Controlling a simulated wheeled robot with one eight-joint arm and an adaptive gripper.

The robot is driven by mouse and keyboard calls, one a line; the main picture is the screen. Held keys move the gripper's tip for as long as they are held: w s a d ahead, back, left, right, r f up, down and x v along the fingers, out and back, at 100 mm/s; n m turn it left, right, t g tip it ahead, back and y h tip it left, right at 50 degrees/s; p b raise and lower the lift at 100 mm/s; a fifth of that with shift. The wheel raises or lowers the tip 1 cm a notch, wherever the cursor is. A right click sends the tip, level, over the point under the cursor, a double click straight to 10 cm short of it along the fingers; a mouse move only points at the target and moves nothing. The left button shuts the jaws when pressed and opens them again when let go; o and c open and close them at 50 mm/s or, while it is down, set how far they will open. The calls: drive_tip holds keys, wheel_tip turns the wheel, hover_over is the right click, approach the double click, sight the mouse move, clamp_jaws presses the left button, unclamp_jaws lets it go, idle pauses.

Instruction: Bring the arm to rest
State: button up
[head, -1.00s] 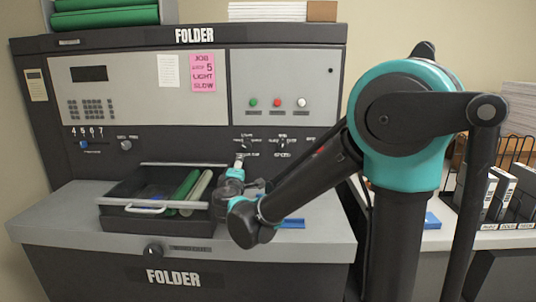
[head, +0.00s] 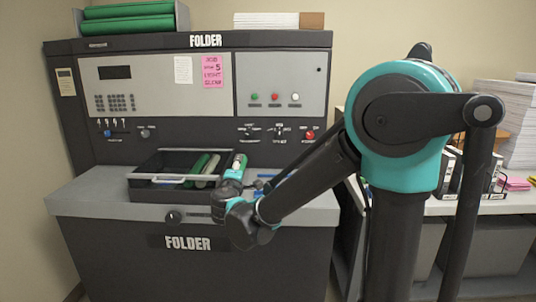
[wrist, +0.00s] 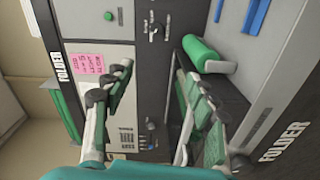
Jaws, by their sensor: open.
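My arm reaches left and down across the front of the folder (head: 250,215). My gripper (wrist: 165,75) is open in the wrist view, with its fingers apart and nothing seen between them. In the head view the end of my arm, teal and black, is in front of the right end of the black tray, and the fingers are hard to make out there. The tray (head: 150,196) sits on the folder's grey shelf and holds a green roll (head: 195,164) and a pale roll.
A control panel (head: 160,85) with a pink note (head: 212,72) rises behind the tray. Blue pieces lie on the shelf right of my gripper. A side table with binders (head: 455,172) and paper stacks (head: 505,110) stands at right. The floor in front is mostly out of view.

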drive_tip(key=s+d+f+m+g+h, duration=0.1)
drive_tip(key=s+d+f+m+g, duration=0.3)
drive_tip(key=d, duration=0.5)
drive_tip(key=s+d+f+m+g+h, duration=0.1)
drive_tip(key=d+f+m+h, duration=0.1)
drive_tip(key=d+f, duration=0.45)
drive_tip(key=s+d+f+m+g+h, duration=0.1)
drive_tip(key=s+d+f+m+g, duration=0.2)
drive_tip(key=d, duration=0.7)
drive_tip(key=s+d+f+m+g+y, duration=0.2)
drive_tip(key=s+f+m, duration=0.1)
drive_tip(key=s+f, duration=0.3)
drive_tip(key=s+d+f+m+g+y, duration=0.2)
drive_tip(key=s+f, duration=0.4)
drive_tip(key=s, duration=0.5)
drive_tip(key=shift+s+m+g, duration=0.3)
drive_tip(key=shift+m+g, duration=0.4)
drive_tip(key=shift+m, duration=0.4)
drive_tip(key=shift+c, duration=0.6)
